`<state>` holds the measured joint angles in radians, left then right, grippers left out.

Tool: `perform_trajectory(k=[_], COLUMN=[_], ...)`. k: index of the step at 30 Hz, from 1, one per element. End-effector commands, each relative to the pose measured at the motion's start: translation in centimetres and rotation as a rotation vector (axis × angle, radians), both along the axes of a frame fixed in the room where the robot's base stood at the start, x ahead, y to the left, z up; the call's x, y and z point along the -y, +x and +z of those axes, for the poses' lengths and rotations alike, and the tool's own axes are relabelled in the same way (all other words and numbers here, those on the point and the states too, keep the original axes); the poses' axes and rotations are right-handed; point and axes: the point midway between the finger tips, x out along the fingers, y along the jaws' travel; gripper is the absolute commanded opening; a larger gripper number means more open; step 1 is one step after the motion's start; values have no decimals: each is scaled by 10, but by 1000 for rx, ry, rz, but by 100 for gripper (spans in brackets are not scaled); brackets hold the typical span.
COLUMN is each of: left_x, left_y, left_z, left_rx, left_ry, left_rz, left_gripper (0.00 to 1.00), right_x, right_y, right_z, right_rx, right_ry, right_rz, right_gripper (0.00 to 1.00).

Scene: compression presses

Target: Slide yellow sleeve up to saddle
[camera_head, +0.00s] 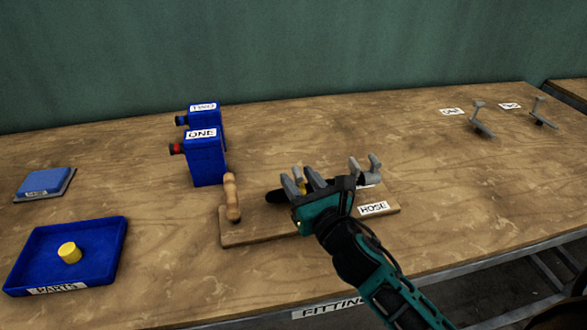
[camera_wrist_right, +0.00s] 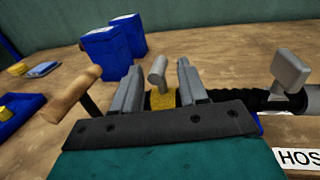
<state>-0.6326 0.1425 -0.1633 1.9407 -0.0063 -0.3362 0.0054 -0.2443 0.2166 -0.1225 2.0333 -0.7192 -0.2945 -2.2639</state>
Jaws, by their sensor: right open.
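My right gripper (camera_head: 303,180) is open over the hose board (camera_head: 240,236), its fingers pointing away from me. In the right wrist view, a yellow sleeve (camera_wrist_right: 162,99) shows between the two parted fingers (camera_wrist_right: 158,82), around the black hose (camera_wrist_right: 250,99). A grey saddle-like post (camera_wrist_right: 157,72) stands just behind the sleeve. Another grey piece (camera_wrist_right: 290,72) stands farther right along the hose; it also shows in the head view (camera_head: 375,164). The gripper hides most of the sleeve in the head view, and I cannot tell whether the fingers touch it. My left gripper is out of view.
A wooden handle (camera_head: 232,198) stands at the board's left end. Blue boxes ONE (camera_head: 207,164) and TWO (camera_head: 204,114) stand behind. A blue parts tray (camera_head: 112,262) holds a yellow cylinder (camera_head: 69,253). A blue pad (camera_head: 44,181) lies left. Grey clamps (camera_head: 481,120) stand far right.

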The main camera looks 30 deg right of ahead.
Motion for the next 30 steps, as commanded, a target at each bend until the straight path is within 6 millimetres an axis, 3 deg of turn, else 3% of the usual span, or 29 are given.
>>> perform_trajectory(k=[7, 18, 30], left_x=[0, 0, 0], left_y=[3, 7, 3], left_z=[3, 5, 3], left_rx=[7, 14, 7], left_ry=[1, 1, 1], left_rz=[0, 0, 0], left_gripper=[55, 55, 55], right_x=[0, 0, 0], right_y=[27, 32, 32], right_z=[0, 0, 0], right_rx=[0, 0, 0], right_ry=[1, 2, 2], right_rz=[0, 0, 0], right_gripper=[43, 43, 5])
